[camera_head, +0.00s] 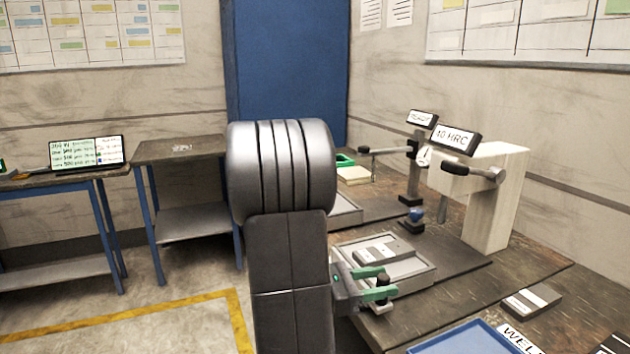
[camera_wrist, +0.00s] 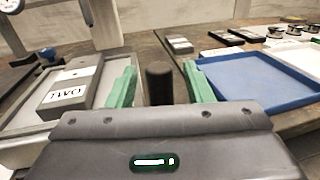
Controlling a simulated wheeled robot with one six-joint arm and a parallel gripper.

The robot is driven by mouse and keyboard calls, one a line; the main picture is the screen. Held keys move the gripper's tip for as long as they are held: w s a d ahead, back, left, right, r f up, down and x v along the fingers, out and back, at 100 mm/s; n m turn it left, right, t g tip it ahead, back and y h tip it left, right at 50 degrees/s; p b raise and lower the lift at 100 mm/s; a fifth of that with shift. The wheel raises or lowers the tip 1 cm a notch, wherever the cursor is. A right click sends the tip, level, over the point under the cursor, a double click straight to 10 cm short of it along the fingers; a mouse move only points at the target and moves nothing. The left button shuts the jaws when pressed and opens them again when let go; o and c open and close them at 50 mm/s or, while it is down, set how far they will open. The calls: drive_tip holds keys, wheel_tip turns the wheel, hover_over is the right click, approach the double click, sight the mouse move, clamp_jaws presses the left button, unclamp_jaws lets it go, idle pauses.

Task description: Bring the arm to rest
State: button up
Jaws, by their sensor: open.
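My gripper (camera_head: 375,282) is low over the front edge of the bench, with green fingers apart. In the wrist view my gripper (camera_wrist: 160,88) has one finger on each side of an upright black cylinder (camera_wrist: 159,82). Gaps show on both sides of it, and its lower end is hidden by my gripper body. In the head view the black cylinder (camera_head: 382,281) stands near the green fingers. A pale grey machine (camera_head: 490,195) with a "40 HRC" sign (camera_head: 455,139) and a black-knobbed side arm (camera_head: 490,173) stands behind.
A blue tray (camera_head: 465,340) lies to the right, near a dark labelled block (camera_head: 531,300). A second stand (camera_head: 412,170) is farther back. Floor at left is open.

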sight(392, 280)
drive_tip(key=d, duration=0.3)
drive_tip(key=shift+w, duration=0.25)
drive_tip(key=shift+w+d, duration=0.45)
drive_tip(key=shift+d, duration=0.4)
